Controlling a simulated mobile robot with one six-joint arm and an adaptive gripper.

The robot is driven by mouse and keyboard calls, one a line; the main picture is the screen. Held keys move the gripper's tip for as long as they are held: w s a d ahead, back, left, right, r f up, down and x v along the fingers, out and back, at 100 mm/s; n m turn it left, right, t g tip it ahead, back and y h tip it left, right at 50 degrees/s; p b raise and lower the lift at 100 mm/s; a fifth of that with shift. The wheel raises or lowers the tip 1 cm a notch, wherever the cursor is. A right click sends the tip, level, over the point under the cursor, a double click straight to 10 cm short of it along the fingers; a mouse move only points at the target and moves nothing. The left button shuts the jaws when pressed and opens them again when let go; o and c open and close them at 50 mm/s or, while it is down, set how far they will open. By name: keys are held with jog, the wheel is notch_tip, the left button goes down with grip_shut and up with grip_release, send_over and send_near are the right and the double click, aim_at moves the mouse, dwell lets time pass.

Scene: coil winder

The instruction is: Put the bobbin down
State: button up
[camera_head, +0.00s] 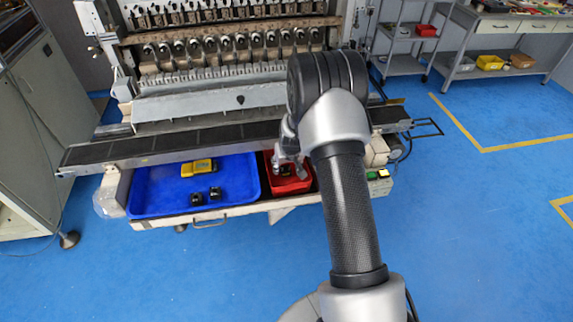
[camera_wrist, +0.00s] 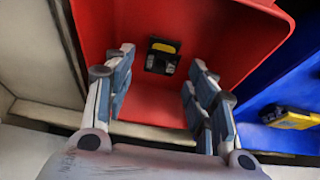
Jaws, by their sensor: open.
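A black bobbin with a yellow part (camera_wrist: 162,57) lies on the floor of the red bin (camera_wrist: 150,100), near the bin's far wall in the wrist view. In the head view the red bin (camera_head: 304,186) stands to the right of the blue tray. My gripper (camera_wrist: 161,78) is open, with one finger on each side of the bobbin in the picture and a gap to both. In the head view my gripper (camera_head: 286,158) reaches down into the red bin and hides part of its inside. Whether the fingertips touch the bin floor cannot be told.
The blue tray (camera_head: 160,195) holds two black bobbins (camera_head: 206,196) and a yellow device (camera_head: 198,167). A dark rail (camera_head: 190,142) of the winding machine runs above tray and bin. Green and yellow buttons (camera_head: 378,174) sit right of the bin. The blue floor in front is clear.

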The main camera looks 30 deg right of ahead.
jog(key=s+a+r+p, duration=0.1)
jog(key=s+a+r, duration=0.35)
jog(key=r, duration=0.55)
jog(key=s+a+r+n+p, duration=0.1)
jog(key=s+a+r, duration=0.3)
jog(key=r, duration=0.6)
jog(key=s+a+r+p, duration=0.1)
jog(key=s+a+r, duration=0.2)
jog(key=s+r, duration=0.5)
jog(key=s+a+r+n, duration=0.1)
jog(key=s+a+r, duration=0.2)
jog(key=s, duration=0.6)
jog(key=s+a+r+y, duration=0.1)
jog(key=s+a+r, duration=0.2)
jog(key=s, duration=0.7)
jog(key=shift+s+r+n, duration=0.25)
jog(key=shift+r+n, duration=0.15)
jog(key=shift+r, duration=0.45)
